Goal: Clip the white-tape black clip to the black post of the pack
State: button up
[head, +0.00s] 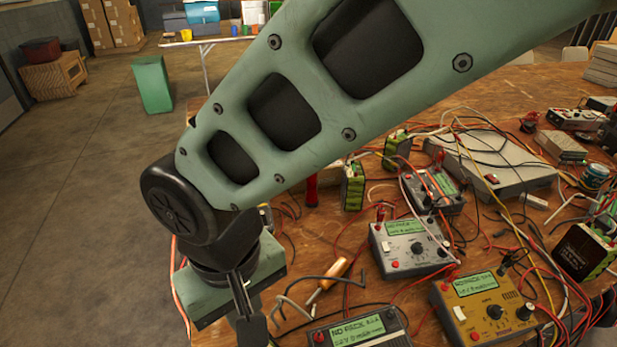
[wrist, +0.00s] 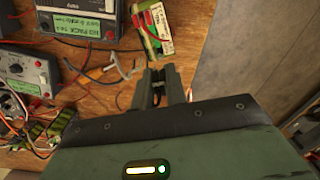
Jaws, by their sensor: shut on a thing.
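My gripper (wrist: 160,76) points down at the table edge in the wrist view, its fingers shut on a small dark thing that looks like the black clip; no white tape can be made out on it. In the head view my gripper (head: 246,306) is low at the left, partly hidden by my arm. A green-and-white pack (wrist: 153,28) with a red end lies just beyond the fingertips in the wrist view. Its black post cannot be clearly told. The fingertips look close to the pack, but contact cannot be judged.
Charger units (head: 410,248) with green screens crowd the wooden table (head: 330,222), with tangled red, black and yellow leads. Open floor (head: 80,220) is beyond the left edge.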

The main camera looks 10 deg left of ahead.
jog(key=shift+f+b, duration=1.05)
jog(key=shift+f, duration=0.95)
jog(key=shift+f+p, duration=0.2)
jog(key=shift+p, duration=0.1)
dwell(0.7)
jog(key=o, duration=0.8)
jog(key=shift+o, duration=0.2)
jog(key=shift+o, duration=1.1)
jog(key=shift+r, duration=0.15)
